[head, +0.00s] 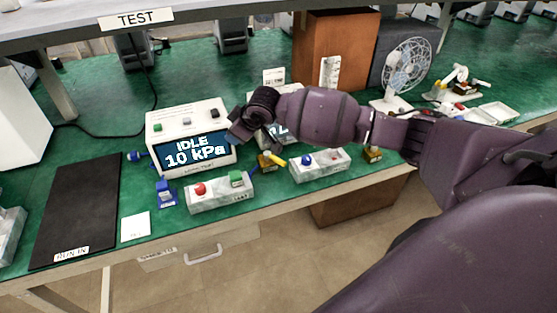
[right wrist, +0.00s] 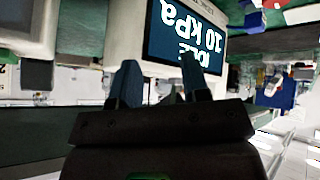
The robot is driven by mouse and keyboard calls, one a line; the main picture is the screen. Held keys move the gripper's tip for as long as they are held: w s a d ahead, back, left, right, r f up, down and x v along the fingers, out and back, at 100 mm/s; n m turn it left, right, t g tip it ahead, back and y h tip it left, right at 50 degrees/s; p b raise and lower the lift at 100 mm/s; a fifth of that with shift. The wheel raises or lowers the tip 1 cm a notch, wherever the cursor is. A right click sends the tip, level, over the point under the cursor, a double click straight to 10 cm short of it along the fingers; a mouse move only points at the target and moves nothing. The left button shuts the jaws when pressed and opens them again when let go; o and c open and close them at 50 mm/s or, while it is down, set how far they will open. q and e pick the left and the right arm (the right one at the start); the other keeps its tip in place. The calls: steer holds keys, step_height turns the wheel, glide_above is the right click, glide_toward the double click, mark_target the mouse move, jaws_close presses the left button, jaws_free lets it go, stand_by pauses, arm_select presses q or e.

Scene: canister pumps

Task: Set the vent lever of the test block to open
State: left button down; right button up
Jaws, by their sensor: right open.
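A brass block with a yellow lever (head: 276,160) stands on the green bench, just right of the tester whose screen reads "IDLE 10 kPa" (head: 190,145). The lever points to the right. I cannot read a label on it, and part of the block is hidden by my arm. My right gripper (head: 252,140) is above and beside this block, in front of the tester's right edge. In the right wrist view its two fingers (right wrist: 160,75) are apart with nothing between them, and the tester screen (right wrist: 190,35) shows beyond. My left gripper is not in view.
A button box with red and green buttons (head: 221,193) lies in front of the tester. A similar box with a blue button (head: 320,164) and another brass piece (head: 373,154) are to the right. A blue fixture (head: 166,192) and a black mat (head: 77,205) are on the left.

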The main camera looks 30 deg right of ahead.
steer(key=d+m+g+h, duration=0.2)
steer(key=d+g, duration=0.1)
steer(key=d, duration=0.4)
steer(key=m+g+b, duration=0.1)
steer(key=m+g, duration=0.1)
steer(key=g, duration=0.3)
glide_above(279, 160)
steer(key=f, duration=0.2)
step_height(279, 160, down, 8)
steer(key=shift+d+f+b, duration=0.1)
steer(key=shift+f+b, duration=0.1)
steer(key=shift+b, duration=0.45)
steer(key=shift+f, duration=0.45)
steer(key=shift+c, duration=0.4)
jaws_close()
